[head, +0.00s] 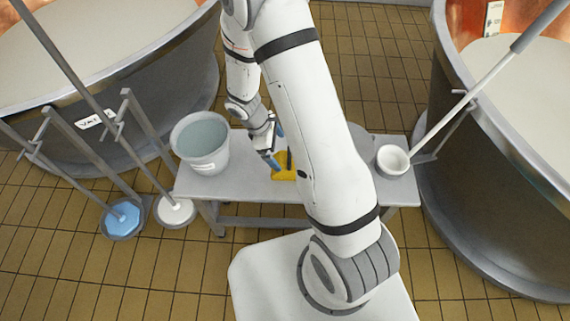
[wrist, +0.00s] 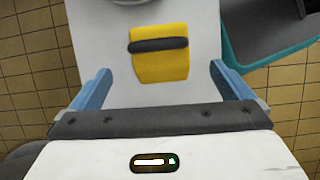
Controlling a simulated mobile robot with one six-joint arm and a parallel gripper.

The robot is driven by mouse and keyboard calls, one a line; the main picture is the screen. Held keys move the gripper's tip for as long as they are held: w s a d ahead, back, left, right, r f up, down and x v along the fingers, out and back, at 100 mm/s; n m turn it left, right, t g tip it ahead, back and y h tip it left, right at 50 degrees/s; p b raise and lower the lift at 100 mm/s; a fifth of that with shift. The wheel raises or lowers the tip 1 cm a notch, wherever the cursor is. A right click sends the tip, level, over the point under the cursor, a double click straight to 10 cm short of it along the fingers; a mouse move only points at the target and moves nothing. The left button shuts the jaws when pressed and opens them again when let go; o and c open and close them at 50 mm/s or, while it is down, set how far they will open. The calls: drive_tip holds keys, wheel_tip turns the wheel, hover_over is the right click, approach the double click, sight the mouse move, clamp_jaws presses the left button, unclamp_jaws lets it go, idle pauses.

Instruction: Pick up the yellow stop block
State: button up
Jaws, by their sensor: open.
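The yellow stop block (wrist: 160,66) lies on the grey table (wrist: 118,88) in the wrist view, with a dark bar across its upper part. In the head view the block (head: 284,170) is partly hidden behind my arm. My gripper (head: 276,151) hangs over the table close to the block. In the wrist view the two blue fingers of my gripper (wrist: 160,84) are wide apart, one to each side of the block and nearer the camera. Nothing is held between them.
A bucket of greyish liquid (head: 201,141) stands on the table's left end, and a small white bowl (head: 392,160) on its right end. Large vats stand at left (head: 150,95) and right (head: 480,190). Long-handled tools with blue (head: 123,216) and white (head: 175,209) heads stand at left.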

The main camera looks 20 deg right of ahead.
sight(284, 160)
drive_tip(key=x, duration=0.6)
drive_tip(key=b+x, duration=0.1)
drive_tip(key=x, duration=0.1)
drive_tip(key=shift+w+a+f, duration=0.1)
drive_tip(key=shift+a+f, duration=0.05)
drive_tip(key=shift+f, duration=0.35)
drive_tip(key=shift+c, duration=0.3)
drive_tip(key=c, duration=1.4)
wheel_tip(284, 160, up, 10)
drive_tip(key=shift+p, duration=0.75)
drive_tip(key=shift+c, duration=0.2)
drive_tip(key=shift+w+r, duration=0.1)
drive_tip(key=shift+r, duration=0.05)
drive_tip(key=shift+w+r+m, duration=0.2)
drive_tip(key=shift+m, duration=0.1)
drive_tip(key=w+r+m+g+y+p, duration=0.3)
drive_tip(key=w+r+m, duration=0.3)
drive_tip(key=m, duration=0.7)
drive_tip(key=shift+w+y+p, duration=0.5)
drive_tip(key=shift+y+p, duration=0.1)
drive_tip(key=shift+p, duration=0.1)
